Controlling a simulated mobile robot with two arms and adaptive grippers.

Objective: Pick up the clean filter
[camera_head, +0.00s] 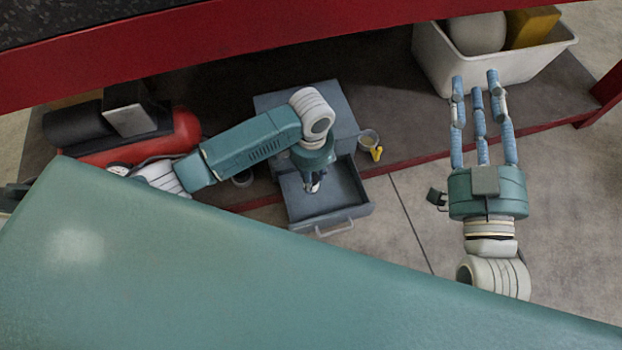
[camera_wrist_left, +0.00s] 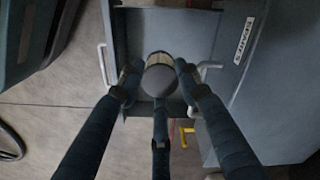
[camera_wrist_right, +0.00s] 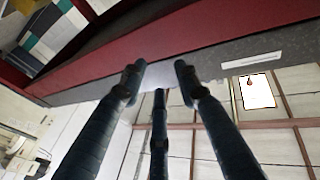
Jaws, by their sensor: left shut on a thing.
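The filter (camera_wrist_left: 159,74) is a short cylinder with a dark grey end cap and a pale band. In the left wrist view it sits between the three fingertips of my left gripper (camera_wrist_left: 157,82), which is shut on it. I cannot tell whether the filter touches the drawer floor. My right gripper (camera_head: 478,88) is open and empty, fingers apart, right of the cabinet; its fingertips also show in the right wrist view (camera_wrist_right: 160,85).
A white bin (camera_head: 440,62) with a round pale thing and a yellow block stands at the back right. A red tank (camera_head: 185,132) lies at left. A red beam (camera_head: 250,30) runs above.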

